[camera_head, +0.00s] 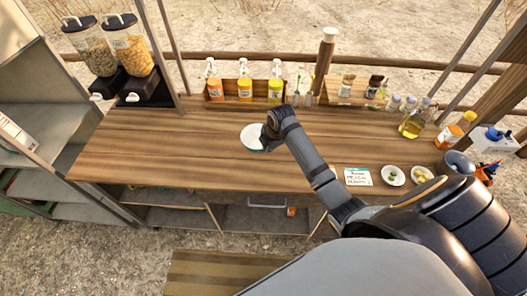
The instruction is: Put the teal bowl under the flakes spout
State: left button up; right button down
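A bowl (252,139) with a pale inside and a thin teal rim stands upright on the wooden counter, left of the middle. My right gripper (268,137) is at the bowl's right edge and overlaps its rim in the picture. Its fingers are dark and small here, so I cannot tell whether they are closed on the rim. Two clear dispensers stand at the back left. The right one (134,52) holds orange-brown flakes, and the left one (93,52) holds paler pieces. A small white part shows below the flakes dispenser, on its dark base (150,95). My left gripper is not in view.
Pump bottles (245,90) stand in a wooden rack at the back. A pepper mill (325,52), jars and an oil bottle (415,120) are further right. A card (357,177) and two small dishes lie front right. The counter between bowl and dispensers is clear.

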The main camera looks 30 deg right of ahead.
jog(key=shift+w+a+f, duration=0.2)
jog(key=shift+w+f, duration=0.7)
jog(key=shift+f, duration=0.2)
notch_tip(320, 180, down, 2)
jog(key=shift+f+p, duration=0.2)
jog(key=shift+p, duration=0.55)
jog(key=shift+f, duration=0.4)
jog(key=c, duration=2.1)
grip_release()
jog(key=shift+f, duration=0.15)
jog(key=o, duration=0.6)
